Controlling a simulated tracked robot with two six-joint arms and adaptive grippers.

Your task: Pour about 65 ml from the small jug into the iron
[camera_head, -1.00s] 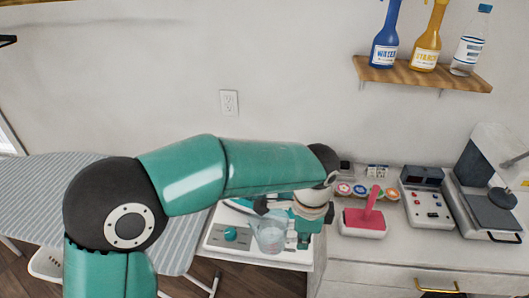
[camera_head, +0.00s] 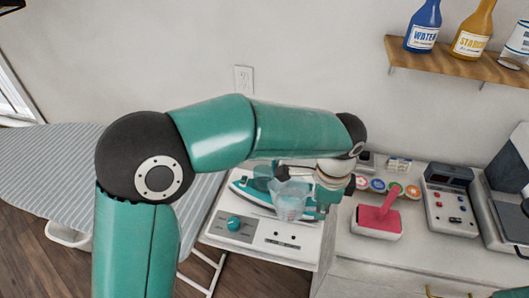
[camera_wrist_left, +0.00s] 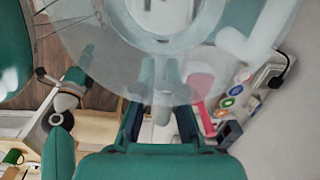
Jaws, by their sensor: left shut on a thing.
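My left gripper (camera_head: 318,200) is shut on the small clear jug (camera_head: 290,199), which holds pale bluish liquid, though its level is hard to read. The jug is in the air, in front of and over part of the teal iron (camera_head: 246,188). The iron rests on a white base with a teal knob (camera_head: 233,223). Its filling opening is not clear to me. In the left wrist view the see-through jug (camera_wrist_left: 100,35) fills the top, above my gripper fingers (camera_wrist_left: 160,125).
A striped ironing board (camera_head: 50,170) is at left. A shelf (camera_head: 450,60) with bottles hangs at upper right.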

